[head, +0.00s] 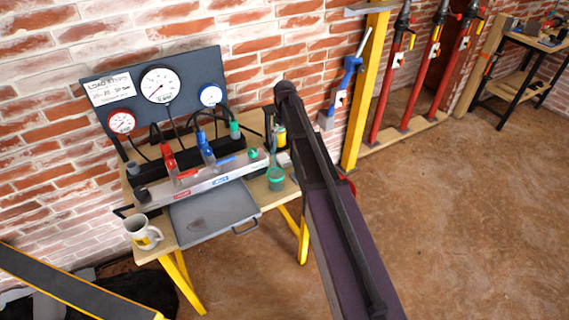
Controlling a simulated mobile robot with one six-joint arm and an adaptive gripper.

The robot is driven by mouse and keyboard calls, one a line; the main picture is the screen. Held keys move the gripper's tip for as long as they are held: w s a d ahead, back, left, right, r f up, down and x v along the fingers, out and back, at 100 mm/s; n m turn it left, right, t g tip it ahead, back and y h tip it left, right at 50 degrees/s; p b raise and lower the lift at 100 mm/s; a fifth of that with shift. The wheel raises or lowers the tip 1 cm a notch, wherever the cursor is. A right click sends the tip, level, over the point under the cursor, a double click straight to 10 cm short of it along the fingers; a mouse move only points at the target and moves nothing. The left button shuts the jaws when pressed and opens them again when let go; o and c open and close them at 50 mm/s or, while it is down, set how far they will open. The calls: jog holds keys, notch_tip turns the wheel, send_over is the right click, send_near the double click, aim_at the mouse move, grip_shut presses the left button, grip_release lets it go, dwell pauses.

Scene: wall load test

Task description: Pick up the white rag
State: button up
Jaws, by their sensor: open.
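A small whitish item (284,159) lies at the right end of the wooden bench, close to my dark arm. It may be the white rag, but it is too small and partly covered to be sure. No other white cloth shows plainly. My arm rises from the bottom right and crosses in front of the bench's right end. My gripper cannot be made out; it seems hidden by the arm.
The bench (155,242) holds a grey tray (215,215), a mug (143,233), a green container (276,178), a yellow can (280,136) and a metal rail with coloured fittings. A gauge board (190,92) stands behind.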

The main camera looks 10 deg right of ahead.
aim_at(284, 158)
jog(key=shift+f+b, duration=3.2)
jog(key=shift+f, duration=0.25)
jog(key=shift+f, duration=0.1)
jog(key=shift+s+a+f+b, duration=0.1)
jog(key=shift+f+b, duration=1.15)
jog(key=shift+b, duration=0.05)
jog(key=shift+s+f+b, duration=0.1)
jog(key=shift+f+b, duration=1.15)
jog(key=shift+b, duration=0.05)
jog(key=c, duration=1)
jog(key=shift+o, duration=0.2)
jog(key=shift+r, duration=0.2)
notch_tip(284, 158, up, 10)
jog(key=p, duration=1)
jog(key=shift+f, duration=0.2)
